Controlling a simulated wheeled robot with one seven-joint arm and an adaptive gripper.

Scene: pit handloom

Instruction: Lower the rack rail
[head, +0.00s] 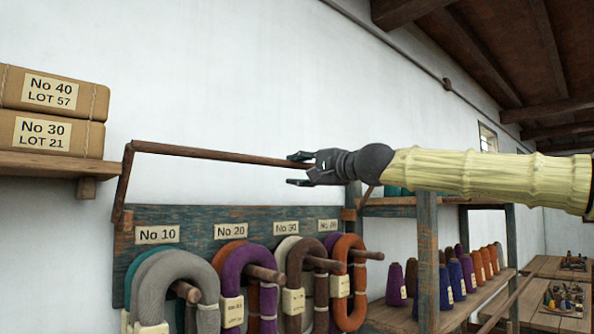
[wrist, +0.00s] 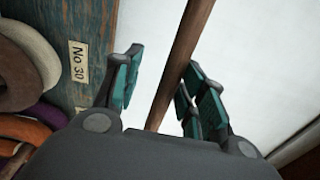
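The rack rail (head: 215,154) is a thin brown bar above the hank rack board (head: 200,215). It is raised, with its left side arm slanting up from the board's left end. My gripper (head: 298,170) comes in from the right at the rail's right part, fingers pointing left. In the wrist view, the rail (wrist: 176,62) passes between the two spread fingers (wrist: 158,85). A clear gap shows on the left finger's side; the right fingers are closer to the rail. Part of the rail's right end is hidden behind my gripper.
Yarn hanks (head: 180,275) hang on pegs below the rail. A shelf (head: 40,164) with paper parcels (head: 50,93) is at the left. A shelf unit with cones (head: 455,280) stands right, under my arm. The white wall above the rail is bare.

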